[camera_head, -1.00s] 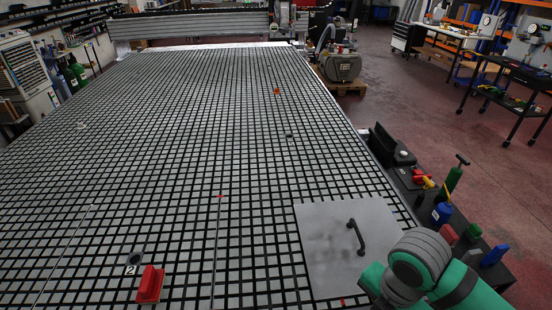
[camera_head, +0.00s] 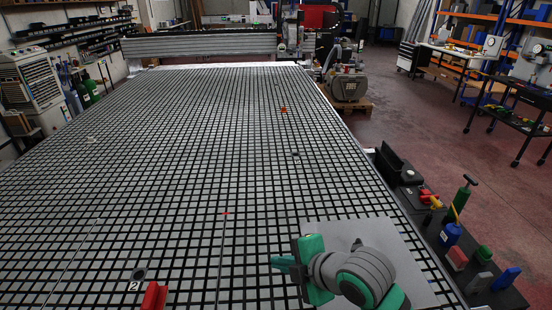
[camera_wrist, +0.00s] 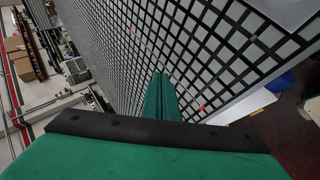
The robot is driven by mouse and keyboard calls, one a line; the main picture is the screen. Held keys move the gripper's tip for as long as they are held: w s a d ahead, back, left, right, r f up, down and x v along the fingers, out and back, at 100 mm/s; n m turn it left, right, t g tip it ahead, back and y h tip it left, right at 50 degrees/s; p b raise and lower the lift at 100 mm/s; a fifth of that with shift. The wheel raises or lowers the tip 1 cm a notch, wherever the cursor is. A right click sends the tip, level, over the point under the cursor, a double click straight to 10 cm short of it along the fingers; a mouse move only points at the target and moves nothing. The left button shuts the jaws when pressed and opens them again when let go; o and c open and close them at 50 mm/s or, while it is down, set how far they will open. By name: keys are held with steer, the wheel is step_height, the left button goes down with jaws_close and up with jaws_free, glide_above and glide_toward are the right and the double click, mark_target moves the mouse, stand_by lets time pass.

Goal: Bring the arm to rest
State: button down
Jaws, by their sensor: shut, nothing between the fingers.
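My gripper (camera_head: 283,264) is in the lower middle of the head view, above the grid table (camera_head: 190,160). Its green fingers point left and are closed with nothing between them. In the wrist view the two fingers (camera_wrist: 160,97) lie together in front of the tilted grid surface. My arm covers part of a grey square plate (camera_head: 410,255) on the table's near right part, and the plate's black handle is hidden.
A red block (camera_head: 154,296) stands near the front edge beside a hole marked 2 (camera_head: 138,275). A side shelf (camera_head: 485,262) at the right holds bottles and coloured blocks. A gantry beam (camera_head: 200,45) spans the far end. Most of the grid is clear.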

steer(key=w+a+r+m+t+y, duration=0.3)
steer(key=w+a+r+m+t, duration=0.2)
steer(key=a+r+m+t, duration=0.6)
steer(key=s+d+f+m+h, duration=0.1)
steer(key=s+f+m+h, duration=0.2)
steer(key=s+f+m, duration=0.2)
steer(key=s+d+f+m+h, duration=0.2)
steer(key=s+f+m+h, duration=0.1)
steer(key=f, duration=0.7)
steer(key=s+d+f+m+h, duration=0.1)
steer(key=s+f+m+h, duration=0.3)
steer(key=s+f+m, duration=0.2)
steer(key=shift+s+d+f+m+g, duration=0.15)
steer(key=shift+s+f, duration=0.2)
steer(key=shift+f, duration=0.15)
steer(key=shift+s+d+f+m+g, duration=0.1)
steer(key=shift+s+f+m+g, duration=0.05)
steer(key=shift+s+f, duration=0.3)
steer(key=s+d+f+n+g, duration=0.1)
steer(key=s+d+f, duration=0.1)
steer(key=s, duration=0.8)
steer(key=s+d+f+n+g, duration=0.1)
steer(key=s+d+f, duration=0.2)
steer(key=s, duration=0.8)
steer(key=shift+s+d+f+n, duration=0.15)
steer(key=shift+s+f+n, duration=0.15)
steer(key=shift+f, duration=0.15)
